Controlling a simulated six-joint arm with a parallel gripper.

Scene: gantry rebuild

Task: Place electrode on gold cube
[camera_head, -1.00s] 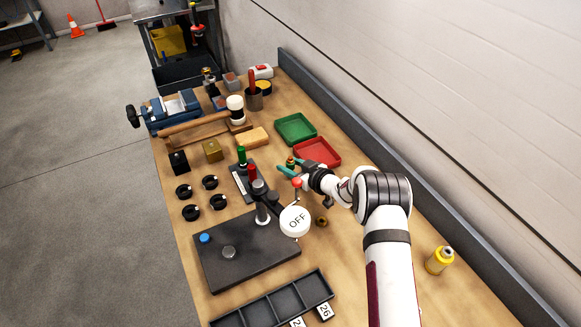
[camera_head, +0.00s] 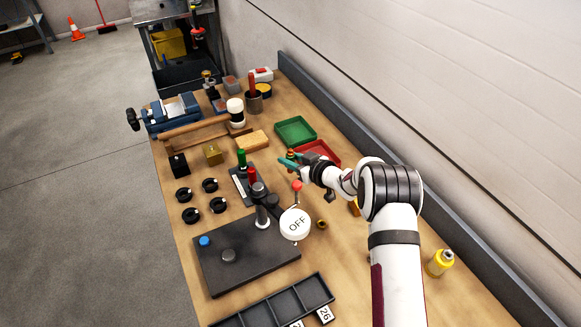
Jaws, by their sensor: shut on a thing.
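My gripper (camera_head: 287,160), with teal fingers, is shut on a small brass-coloured piece (camera_head: 290,154), which seems to be the electrode. It is held at the left edge of the red tray; its lower part is hidden by the fingers, and its height above the table is hard to tell. The gold cube (camera_head: 212,155) sits on the table to the left of my gripper, well apart from it. A black cube (camera_head: 178,164) is on its left. The top of the gold cube looks bare.
Red (camera_head: 321,150) and green (camera_head: 295,131) trays lie behind my gripper. A wooden block (camera_head: 252,141), a black stand with red and green posts (camera_head: 241,185) and a mallet (camera_head: 200,122) lie around the cube.

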